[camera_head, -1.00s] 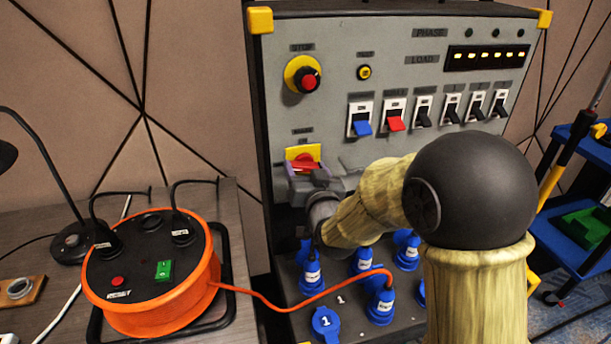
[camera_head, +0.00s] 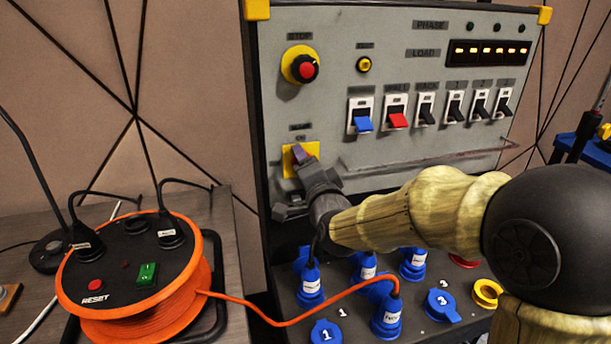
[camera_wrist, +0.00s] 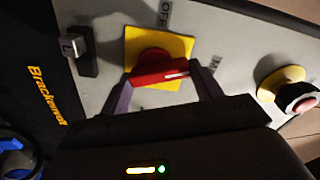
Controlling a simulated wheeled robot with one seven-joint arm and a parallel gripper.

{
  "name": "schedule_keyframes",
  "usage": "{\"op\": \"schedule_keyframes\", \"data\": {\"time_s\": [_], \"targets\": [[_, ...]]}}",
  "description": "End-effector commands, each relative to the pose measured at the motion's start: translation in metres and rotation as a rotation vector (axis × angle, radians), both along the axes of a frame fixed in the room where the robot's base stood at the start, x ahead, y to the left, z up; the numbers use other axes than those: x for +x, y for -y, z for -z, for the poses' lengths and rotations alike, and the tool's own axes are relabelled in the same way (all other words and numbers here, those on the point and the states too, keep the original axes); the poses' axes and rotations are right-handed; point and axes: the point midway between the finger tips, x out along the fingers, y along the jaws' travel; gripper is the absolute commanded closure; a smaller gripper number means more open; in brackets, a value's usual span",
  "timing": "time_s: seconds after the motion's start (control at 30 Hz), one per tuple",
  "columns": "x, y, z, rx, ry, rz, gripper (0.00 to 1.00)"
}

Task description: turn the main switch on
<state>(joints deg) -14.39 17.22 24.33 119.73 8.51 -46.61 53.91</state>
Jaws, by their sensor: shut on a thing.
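The main switch is a red handle (camera_wrist: 160,74) on a square yellow plate (camera_wrist: 172,47); the plate also shows in the head view (camera_head: 290,163). My gripper (camera_wrist: 163,88) is shut on the red handle, one purple-grey finger at each end. In the wrist view the handle lies nearly level, its white mark at the right end. That end faces a partly hidden label on the right; the OFF label (camera_wrist: 165,12) is above the plate. In the head view my gripper (camera_head: 301,168) hides the handle.
A red stop button on a yellow ring (camera_head: 301,66) sits above the switch. A row of rockers, including a blue one (camera_head: 362,124), and a thin rail (camera_head: 430,158) are to its right. Blue plugs (camera_head: 312,283) stand below. An orange cable reel (camera_head: 135,270) is at left.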

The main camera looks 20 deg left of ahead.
Motion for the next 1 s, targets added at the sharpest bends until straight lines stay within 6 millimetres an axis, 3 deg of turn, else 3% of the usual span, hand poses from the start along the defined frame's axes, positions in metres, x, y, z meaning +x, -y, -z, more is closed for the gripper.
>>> {"op": "schedule_keyframes", "data": {"time_s": [0.5,1.0], "targets": [[0.0018,0.0029,0.0029,0.314,-0.194,0.003,0.59],[0.0016,0.0026,0.0024,0.359,-0.223,0.002,0.59]]}}
